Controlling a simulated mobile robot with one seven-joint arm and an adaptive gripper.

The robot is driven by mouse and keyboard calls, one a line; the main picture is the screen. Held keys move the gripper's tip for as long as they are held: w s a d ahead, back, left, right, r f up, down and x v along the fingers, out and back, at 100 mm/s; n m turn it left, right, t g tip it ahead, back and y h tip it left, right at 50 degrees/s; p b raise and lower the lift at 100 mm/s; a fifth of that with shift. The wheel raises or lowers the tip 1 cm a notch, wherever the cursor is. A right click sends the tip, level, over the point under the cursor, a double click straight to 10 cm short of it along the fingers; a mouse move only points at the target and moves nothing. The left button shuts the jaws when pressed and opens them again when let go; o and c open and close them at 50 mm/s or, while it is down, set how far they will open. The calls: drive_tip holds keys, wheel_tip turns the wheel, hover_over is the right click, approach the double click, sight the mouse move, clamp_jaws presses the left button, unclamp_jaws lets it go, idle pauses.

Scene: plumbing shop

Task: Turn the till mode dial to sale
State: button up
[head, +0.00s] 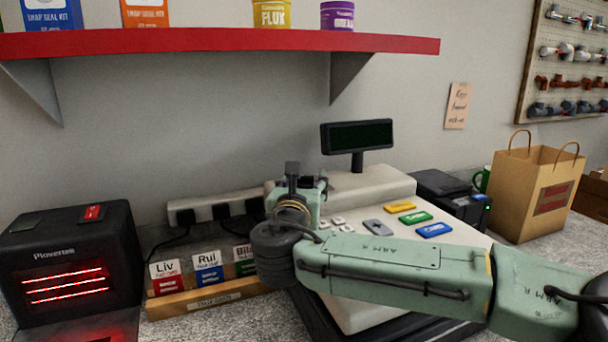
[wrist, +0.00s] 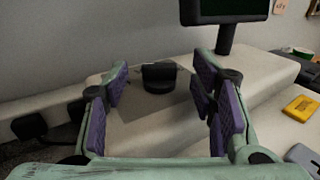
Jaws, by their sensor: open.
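The till (head: 372,184) is a cream register on the counter, partly hidden in the head view by my arm. In the wrist view a black dial (wrist: 159,76) sits on a grey plate (wrist: 150,104) on the till's upper part. My gripper (wrist: 165,92) is open, with purple-padded fingers to the left and right of the dial in the picture. The dial appears beyond the fingertips, and no contact shows. In the head view my gripper (head: 292,172) is over the till's left end, and the dial is hidden. The dial's mode markings cannot be read.
A display on a post (head: 357,136) rises from the till, right of my gripper. A red shelf (head: 220,43) hangs above. A power strip (head: 215,207), card rack (head: 200,300) and black scanner box (head: 70,258) stand left; a paper bag (head: 536,190) stands right.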

drive_tip(key=shift+w+d, duration=0.1)
drive_tip(key=shift+w, duration=0.75)
drive_tip(key=shift+c, duration=0.3)
drive_tip(key=c, duration=1.1)
